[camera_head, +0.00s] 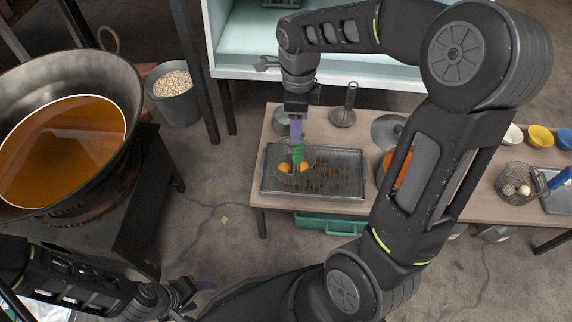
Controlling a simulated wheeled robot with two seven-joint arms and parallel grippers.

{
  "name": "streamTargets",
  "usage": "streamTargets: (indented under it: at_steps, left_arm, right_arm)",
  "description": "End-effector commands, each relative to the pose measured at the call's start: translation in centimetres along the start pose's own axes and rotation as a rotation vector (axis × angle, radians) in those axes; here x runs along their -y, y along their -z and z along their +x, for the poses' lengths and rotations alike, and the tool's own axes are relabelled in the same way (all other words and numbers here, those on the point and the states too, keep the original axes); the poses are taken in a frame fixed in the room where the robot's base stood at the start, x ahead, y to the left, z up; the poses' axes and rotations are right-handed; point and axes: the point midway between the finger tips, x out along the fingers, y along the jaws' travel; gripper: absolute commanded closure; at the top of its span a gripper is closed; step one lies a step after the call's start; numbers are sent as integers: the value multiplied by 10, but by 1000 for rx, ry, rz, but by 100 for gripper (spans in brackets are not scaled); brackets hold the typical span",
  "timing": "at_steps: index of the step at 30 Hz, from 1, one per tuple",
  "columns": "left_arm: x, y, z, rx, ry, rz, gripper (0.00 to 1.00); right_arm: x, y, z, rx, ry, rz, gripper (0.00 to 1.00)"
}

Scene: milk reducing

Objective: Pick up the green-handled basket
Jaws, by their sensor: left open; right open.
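The green-handled basket (308,158) is a wire basket on a metal tray (345,160) on the wooden table. It holds orange, egg-yolk-like pieces. Its green handle (298,153) points up toward my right gripper (297,136). My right gripper is open, with its purple fingers pointing down right at the handle's top. I cannot tell whether the fingers touch the handle or are around it. My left gripper (203,292) is open and empty at the bottom left, low and far from the basket.
A wok of orange liquid (62,150) stands at the left on a dark stand. A grain bucket (175,95) is behind it. A blue-handled basket (520,180) and small bowls (541,137) are at the table's right. A white shelf (235,55) stands behind. My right arm covers the table's middle.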

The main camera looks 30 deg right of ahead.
Motion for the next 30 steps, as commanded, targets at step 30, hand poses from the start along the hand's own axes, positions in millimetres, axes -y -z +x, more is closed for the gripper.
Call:
streamTargets:
  at_steps: [30]
  left_arm:
    - [10,1,22,-3,1,-3,41]
  right_arm:
    - [0,0,44,2,-1,-3,47]
